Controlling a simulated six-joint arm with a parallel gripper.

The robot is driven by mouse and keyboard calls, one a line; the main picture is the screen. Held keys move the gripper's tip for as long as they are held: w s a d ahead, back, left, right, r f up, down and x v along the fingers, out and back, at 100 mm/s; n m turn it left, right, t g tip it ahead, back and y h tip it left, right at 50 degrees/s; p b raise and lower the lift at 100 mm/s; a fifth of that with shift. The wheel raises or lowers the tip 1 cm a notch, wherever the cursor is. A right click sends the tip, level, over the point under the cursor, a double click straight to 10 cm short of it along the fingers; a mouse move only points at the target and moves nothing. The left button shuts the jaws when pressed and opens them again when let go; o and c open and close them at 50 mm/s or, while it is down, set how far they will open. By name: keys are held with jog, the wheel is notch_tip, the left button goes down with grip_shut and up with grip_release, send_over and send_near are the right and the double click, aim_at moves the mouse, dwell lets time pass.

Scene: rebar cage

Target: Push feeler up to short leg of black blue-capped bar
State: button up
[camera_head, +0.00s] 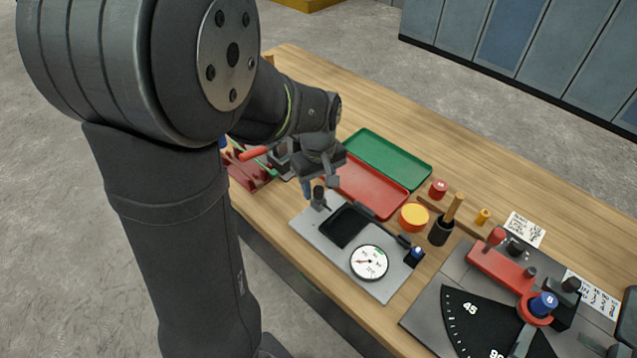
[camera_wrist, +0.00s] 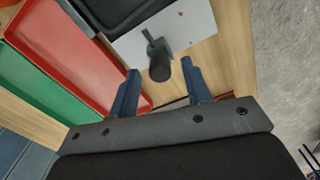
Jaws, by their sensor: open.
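My gripper (camera_head: 316,186) is open above the left end of a grey plate (camera_head: 378,288). In the wrist view its two blue fingers (camera_wrist: 159,68) stand either side of a black upright knob (camera_wrist: 160,66) on a small grey bracket, with gaps visible; contact cannot be told. The knob (camera_head: 319,195) also shows in the head view; it may be the feeler. The plate bears a black recessed pad (camera_head: 344,226) and a white dial gauge (camera_head: 369,262). A short black piece with a blue cap (camera_head: 417,252) sits at the plate's right edge; its short leg is not clear.
A red tray (camera_head: 372,190) and a green tray (camera_head: 388,158) lie behind the plate. An orange round (camera_head: 413,217) and a black cup (camera_head: 440,232) stand to its right. A bending fixture with an angle scale (camera_head: 480,325) lies front right. The table's front edge is close to the plate.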

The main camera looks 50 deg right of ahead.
aim_at(323, 204)
jog(key=shift+c, duration=0.3)
grip_shut()
jog(key=shift+s, duration=0.75)
jog(key=shift+o, duration=0.3)
grip_release()
jog(key=shift+r, duration=0.15)
notch_tip(323, 204, up, 17)
